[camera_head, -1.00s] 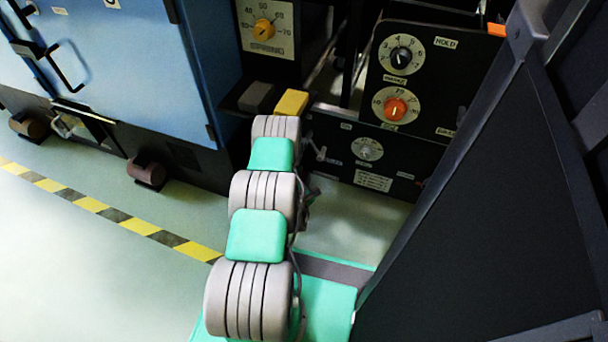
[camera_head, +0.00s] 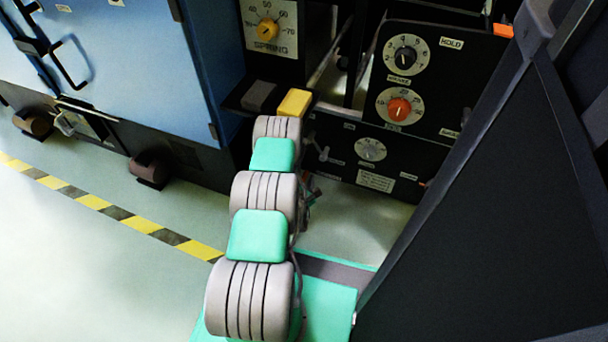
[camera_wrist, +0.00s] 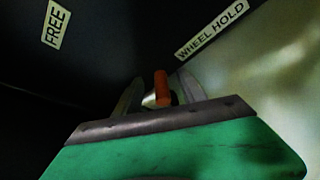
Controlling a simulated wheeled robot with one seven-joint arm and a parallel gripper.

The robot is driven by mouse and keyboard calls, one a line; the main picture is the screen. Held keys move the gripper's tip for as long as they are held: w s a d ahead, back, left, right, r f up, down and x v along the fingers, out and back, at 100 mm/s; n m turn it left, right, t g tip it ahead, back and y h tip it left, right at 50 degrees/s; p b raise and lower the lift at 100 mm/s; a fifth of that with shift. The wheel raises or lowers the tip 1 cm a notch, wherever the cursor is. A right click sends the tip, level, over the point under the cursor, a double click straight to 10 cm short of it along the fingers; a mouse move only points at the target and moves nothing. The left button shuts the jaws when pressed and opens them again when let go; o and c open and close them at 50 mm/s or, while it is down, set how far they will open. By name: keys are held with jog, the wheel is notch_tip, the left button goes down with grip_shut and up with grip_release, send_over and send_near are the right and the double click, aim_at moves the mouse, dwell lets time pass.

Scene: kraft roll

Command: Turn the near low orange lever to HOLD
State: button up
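In the wrist view an orange lever (camera_wrist: 161,88) with a pale metal base stands between the two fingers of my gripper (camera_wrist: 160,80). The fingers look apart, one on each side of it, with some dark space showing; contact cannot be made out. A FREE label (camera_wrist: 56,25) is at the upper left and a WHEEL HOLD label (camera_wrist: 212,30) at the upper right, on a dark panel. In the head view my arm hides my gripper. A small orange bit (camera_head: 424,184) shows low at the panel's right; I cannot tell if it is this lever.
The black panel carries a grey dial (camera_head: 405,56), an orange-red dial (camera_head: 399,107) and a lower dial (camera_head: 370,149). A yellow block (camera_head: 294,102) sits beside my arm. A large dark slanted panel (camera_head: 490,220) fills the right.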

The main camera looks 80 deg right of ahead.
jog(key=shift+s+a+f, duration=0.25)
jog(key=shift+a+f, duration=0.25)
notch_tip(320, 180, up, 4)
jog(key=p, duration=0.3)
jog(key=shift+w+d, duration=0.1)
jog(key=shift+d, duration=0.05)
jog(key=shift+r, duration=0.1)
jog(key=s+a+r+p, duration=0.2)
jog(key=s+a+r, duration=0.1)
jog(key=a+r, duration=0.6)
jog(key=v, duration=0.4)
jog(key=shift+w+a+f, duration=0.15)
jog(key=shift+w+f, duration=0.05)
jog(key=shift+f, duration=0.1)
jog(key=shift+s, duration=0.1)
